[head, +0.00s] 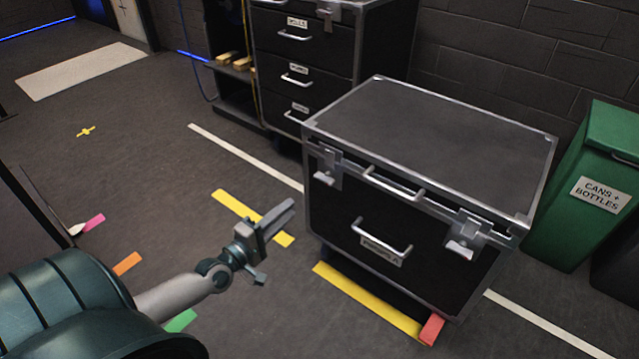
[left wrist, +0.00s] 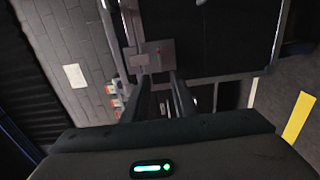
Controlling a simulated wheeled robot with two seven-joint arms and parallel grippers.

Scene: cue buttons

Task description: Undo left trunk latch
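The black trunk (head: 400,150) with silver edges stands on the floor right of centre in the head view, its lid down. Its left latch (head: 325,166) is a silver plate with a tab on the upper left of the front. The right latch (head: 464,236) is at the other end, and a handle (head: 382,240) lies between and below. My left gripper (head: 285,213) is in front of and left of the trunk, below the left latch and apart from it. In the left wrist view its fingers (left wrist: 162,85) are apart and empty, with a grey latch-like plate (left wrist: 153,54) beyond the tips. My right gripper is not in view.
A drawer case (head: 310,60) stands behind the trunk and a green bin (head: 590,185) to its right. Yellow tape (head: 365,303) marks the floor before the trunk. Open floor lies left of the trunk.

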